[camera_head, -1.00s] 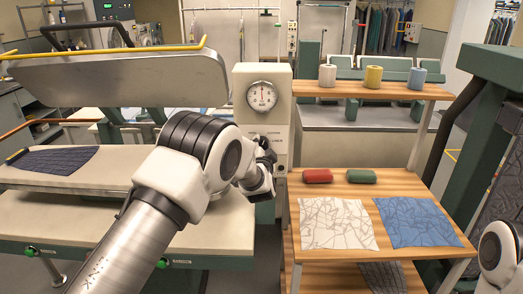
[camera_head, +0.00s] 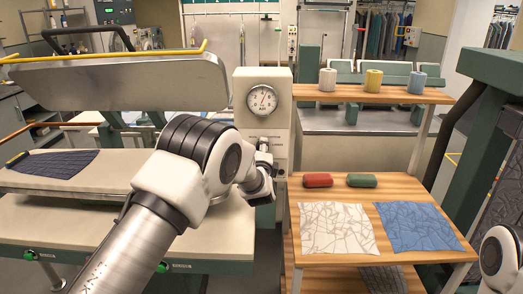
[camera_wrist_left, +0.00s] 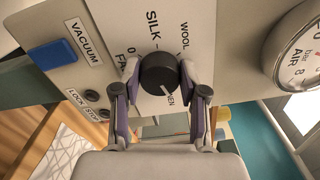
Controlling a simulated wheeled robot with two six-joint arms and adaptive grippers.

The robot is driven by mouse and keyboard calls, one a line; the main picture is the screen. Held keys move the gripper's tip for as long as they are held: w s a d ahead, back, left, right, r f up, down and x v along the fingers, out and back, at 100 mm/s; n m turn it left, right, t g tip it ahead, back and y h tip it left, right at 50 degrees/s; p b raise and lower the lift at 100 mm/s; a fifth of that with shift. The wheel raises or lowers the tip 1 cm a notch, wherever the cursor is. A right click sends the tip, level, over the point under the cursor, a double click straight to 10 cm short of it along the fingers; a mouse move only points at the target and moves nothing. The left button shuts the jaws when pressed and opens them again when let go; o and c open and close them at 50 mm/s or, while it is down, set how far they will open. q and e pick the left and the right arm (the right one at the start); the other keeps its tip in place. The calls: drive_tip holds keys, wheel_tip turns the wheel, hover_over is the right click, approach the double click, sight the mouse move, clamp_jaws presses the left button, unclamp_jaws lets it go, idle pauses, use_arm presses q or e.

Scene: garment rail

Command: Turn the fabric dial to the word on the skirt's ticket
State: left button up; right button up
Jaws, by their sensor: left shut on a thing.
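My left gripper (camera_head: 264,148) is at the front of the pale control panel (camera_head: 277,108). In the left wrist view, its two fingers (camera_wrist_left: 158,69) are shut on the sides of the black round fabric dial (camera_wrist_left: 158,78). The dial's white mark points to the lower right, toward a word ending in "NEN". "SILK" and "WOOL" are printed around the dial; other lettering is partly hidden by a finger. The dark pleated skirt (camera_head: 58,162) lies on the pressing board at the left. I cannot read a ticket on it. My right gripper is out of view.
A blue VACUUM button (camera_wrist_left: 53,55) and a LOCK STOP control (camera_wrist_left: 91,96) are close to my left gripper. A round gauge (camera_head: 262,99) is above the dial. The raised press head (camera_head: 125,82) is at the left. A wooden shelf (camera_head: 400,183) with cloths and rolls stands right.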

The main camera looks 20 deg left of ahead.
use_arm(q)
drive_tip(key=shift+m, duration=1)
drive_tip(key=o, duration=1.1)
drive_tip(key=shift+o, duration=0.2)
drive_tip(key=v, duration=1.2)
